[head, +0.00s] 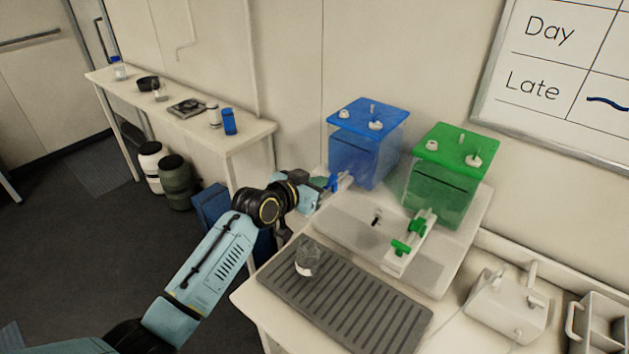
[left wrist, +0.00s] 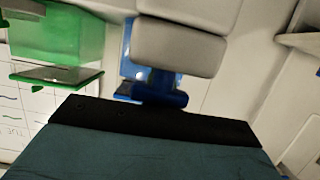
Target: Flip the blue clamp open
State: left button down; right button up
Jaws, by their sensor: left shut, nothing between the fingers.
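The blue clamp (head: 333,184) shows only as a small blue piece beside my left gripper (head: 345,180), in front of the blue-lidded box (head: 365,155). The arm hides most of it. In the left wrist view, a blue part of the clamp (left wrist: 160,90) sits just beyond the pale fingers of my left gripper (left wrist: 180,45), which cover part of it. The fingers are shut with nothing between them. They are at or very near the clamp; I cannot tell if they touch. I cannot make out whether the clamp is open or closed. My right gripper is not in view.
A green-lidded box (head: 440,180) stands to the right, with a green clamp (head: 408,246) in front. A ribbed grey mat (head: 350,308) holds a small glass jar (head: 307,258). A white device (head: 507,305) stands right. A side table (head: 185,115) is at the back left.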

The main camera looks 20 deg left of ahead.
pick_arm(q)
jog(key=shift+r+p, duration=0.7)
jog(key=shift+r, duration=0.15)
jog(key=shift+r, duration=0.1)
jog(key=shift+r+p, duration=0.25)
jog(key=shift+p, duration=0.15)
jog(key=v, duration=1.1)
jog(key=shift+s+r, duration=0.15)
jog(key=shift+r, duration=0.1)
jog(key=shift+a, duration=0.1)
